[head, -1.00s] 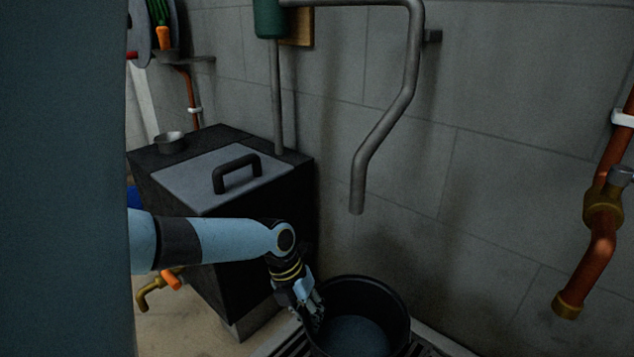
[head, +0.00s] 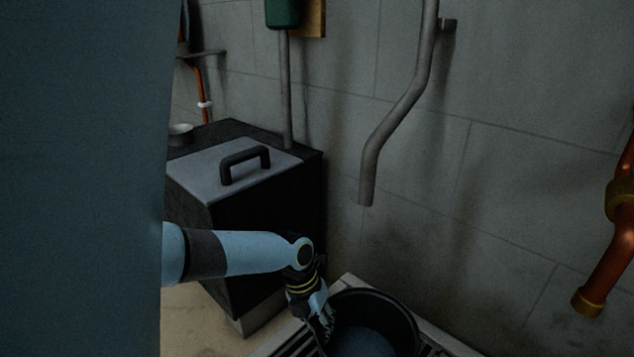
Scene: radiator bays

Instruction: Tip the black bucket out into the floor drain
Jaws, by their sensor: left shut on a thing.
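The black bucket (head: 392,310) is at the bottom of the head view, with a bluish-grey surface inside that looks like liquid. It looks upright, and its lower part is cut off by the frame edge. My left gripper (head: 326,322) is shut on the bucket's left rim. The floor drain (head: 283,343) shows as a dark slatted grate with a pale frame, beside and beneath the bucket. I cannot tell whether the bucket rests on the grate or hangs above it. My right gripper is not in view.
A dark box with a grey lid and black handle (head: 245,165) stands left of the bucket, behind my left arm. A grey pipe (head: 368,180) ends on the wall above the bucket. A copper pipe (head: 605,270) hangs at the right. A bluish panel fills the left edge.

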